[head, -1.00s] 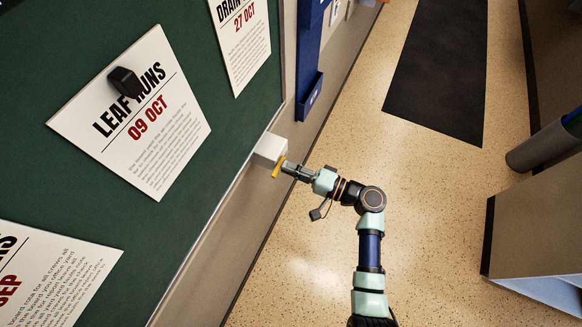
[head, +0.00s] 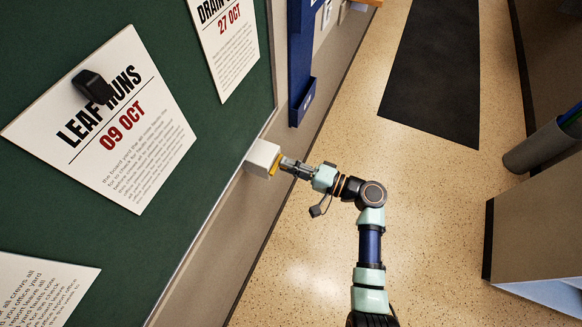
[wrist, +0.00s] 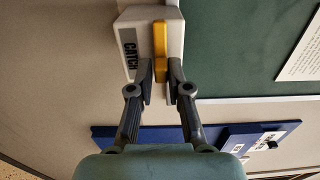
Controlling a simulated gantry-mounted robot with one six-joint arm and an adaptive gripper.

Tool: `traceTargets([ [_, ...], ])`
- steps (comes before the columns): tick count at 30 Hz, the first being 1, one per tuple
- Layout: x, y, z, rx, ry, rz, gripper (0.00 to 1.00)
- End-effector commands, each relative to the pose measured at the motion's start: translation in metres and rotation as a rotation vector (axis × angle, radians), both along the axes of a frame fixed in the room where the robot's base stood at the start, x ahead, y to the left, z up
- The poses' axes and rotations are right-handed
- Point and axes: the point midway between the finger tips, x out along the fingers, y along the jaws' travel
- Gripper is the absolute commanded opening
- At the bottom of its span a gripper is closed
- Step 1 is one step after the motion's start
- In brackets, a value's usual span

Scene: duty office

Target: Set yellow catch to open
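The yellow catch (head: 274,166) is a small bar on the front of a white box (head: 261,157) at the lower edge of the green board. In the wrist view the yellow catch (wrist: 160,52) stands lengthwise on the white box (wrist: 138,20), beside a dark label reading CATCH. My gripper (head: 284,164) is right at the catch. In the wrist view my gripper (wrist: 162,72) has its two dark fingers apart, one on each side of the catch's near end. I cannot tell whether either finger touches it.
Posters hang on the green board (head: 190,190), one with a black clip (head: 92,84). A blue wall holder (head: 301,100) is beyond the box. A dark mat (head: 440,75) lies on the floor, and a grey bin (head: 540,148) and cabinet stand at right. The floor between is clear.

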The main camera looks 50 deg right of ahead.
Motion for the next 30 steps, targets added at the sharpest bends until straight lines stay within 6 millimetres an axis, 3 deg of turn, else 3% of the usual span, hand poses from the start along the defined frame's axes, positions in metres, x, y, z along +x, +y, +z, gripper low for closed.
traceTargets([
  [1,0.0,0.0,0.0,0.0,0.0,0.0,0.28],
  [3,0.0,0.0,0.0,0.0,-0.001,0.001,0.39],
  [14,-0.006,-0.002,0.001,0.001,-0.002,0.002,0.39],
  [24,-0.079,-0.029,0.001,0.001,-0.002,-0.003,0.39],
  [30,-0.108,-0.039,0.0,0.001,-0.001,0.0,0.39],
])
